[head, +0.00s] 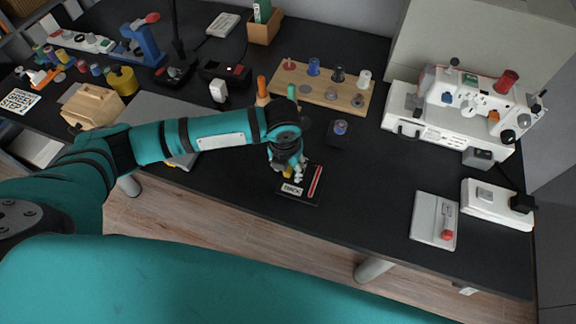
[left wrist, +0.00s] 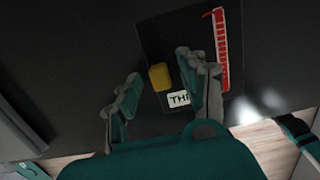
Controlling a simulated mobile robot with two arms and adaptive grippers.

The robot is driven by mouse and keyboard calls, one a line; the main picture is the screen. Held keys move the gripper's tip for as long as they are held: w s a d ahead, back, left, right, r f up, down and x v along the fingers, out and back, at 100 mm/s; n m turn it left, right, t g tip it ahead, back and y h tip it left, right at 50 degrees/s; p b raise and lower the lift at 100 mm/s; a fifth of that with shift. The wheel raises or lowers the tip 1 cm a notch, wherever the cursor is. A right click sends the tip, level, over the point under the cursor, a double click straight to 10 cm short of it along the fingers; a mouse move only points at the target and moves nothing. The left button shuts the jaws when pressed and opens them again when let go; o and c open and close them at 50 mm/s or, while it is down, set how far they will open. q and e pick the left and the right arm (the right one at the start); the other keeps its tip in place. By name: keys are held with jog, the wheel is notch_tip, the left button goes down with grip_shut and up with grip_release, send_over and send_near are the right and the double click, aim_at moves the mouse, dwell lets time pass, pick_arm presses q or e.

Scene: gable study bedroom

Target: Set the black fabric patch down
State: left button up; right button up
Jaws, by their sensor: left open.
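My left gripper (head: 289,172) is open just above a dark board (head: 303,197) near the table's front edge. The board carries a white lettered label (head: 291,189) and a red strip (head: 315,181). In the left wrist view the two fingers (left wrist: 160,95) are spread apart, with a yellow block (left wrist: 160,77) and part of the label (left wrist: 179,99) showing between them. I cannot clearly make out a black fabric patch against the dark board and black table; nothing is visibly gripped.
A wooden spool rack (head: 320,87) stands behind the gripper, and a blue spool (head: 340,127) sits on a dark square to its right. A white sewing machine (head: 460,110) is at back right.

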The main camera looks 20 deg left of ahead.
pick_arm(q)
jog(key=shift+r, duration=0.1)
notch_tip(320, 180, up, 12)
jog(key=s, duration=0.1)
jog(key=shift+s, duration=0.2)
dwell(2.3)
